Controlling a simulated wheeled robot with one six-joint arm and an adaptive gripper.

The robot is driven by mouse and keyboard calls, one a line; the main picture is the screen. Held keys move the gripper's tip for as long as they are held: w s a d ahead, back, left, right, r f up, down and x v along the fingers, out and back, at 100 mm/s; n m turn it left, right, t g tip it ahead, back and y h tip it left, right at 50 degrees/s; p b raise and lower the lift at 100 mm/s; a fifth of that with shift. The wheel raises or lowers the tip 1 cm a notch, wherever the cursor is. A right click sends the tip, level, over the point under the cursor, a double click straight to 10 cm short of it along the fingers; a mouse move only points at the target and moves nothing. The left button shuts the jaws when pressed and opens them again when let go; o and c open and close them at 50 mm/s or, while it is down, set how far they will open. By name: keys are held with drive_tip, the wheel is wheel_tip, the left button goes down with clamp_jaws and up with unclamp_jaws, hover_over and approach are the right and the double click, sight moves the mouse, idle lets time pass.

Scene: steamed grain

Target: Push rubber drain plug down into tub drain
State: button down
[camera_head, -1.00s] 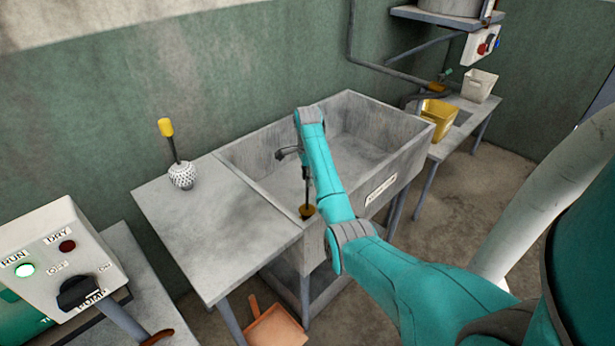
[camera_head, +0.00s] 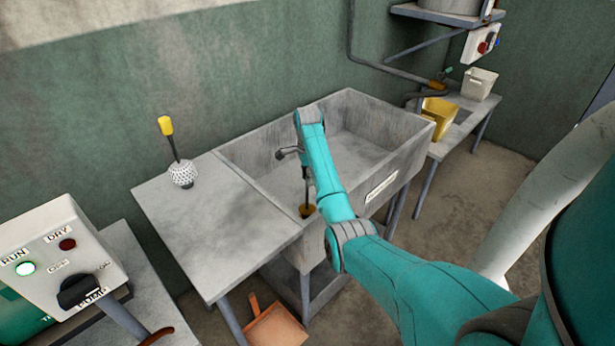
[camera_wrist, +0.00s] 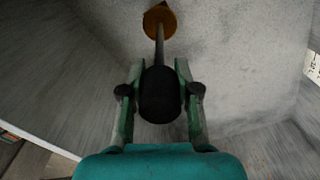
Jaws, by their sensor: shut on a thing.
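The drain plug shows in the wrist view as a black knob (camera_wrist: 160,96) on a thin rod, with an orange-brown disc (camera_wrist: 165,22) at its far end. My gripper (camera_wrist: 160,88) is shut on the black knob, one finger on each side. In the head view the disc (camera_head: 307,210) is low in the near left corner of the grey tub (camera_head: 400,158), the rod standing nearly upright above it. A dark spot shows beside the disc in the wrist view; I cannot tell how far the disc is seated. The drain is mostly hidden.
A control box (camera_head: 50,255) is at lower left. A yellow bin (camera_head: 440,115) and a pale bin (camera_head: 479,84) stand on the right bench.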

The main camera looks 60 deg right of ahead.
drive_tip(key=shift+f, duration=1.75)
idle(0.5)
drive_tip(key=c, duration=0.8)
unclamp_jaws()
drive_tip(key=shift+o, duration=0.2)
drive_tip(key=shift+r, duration=3.75)
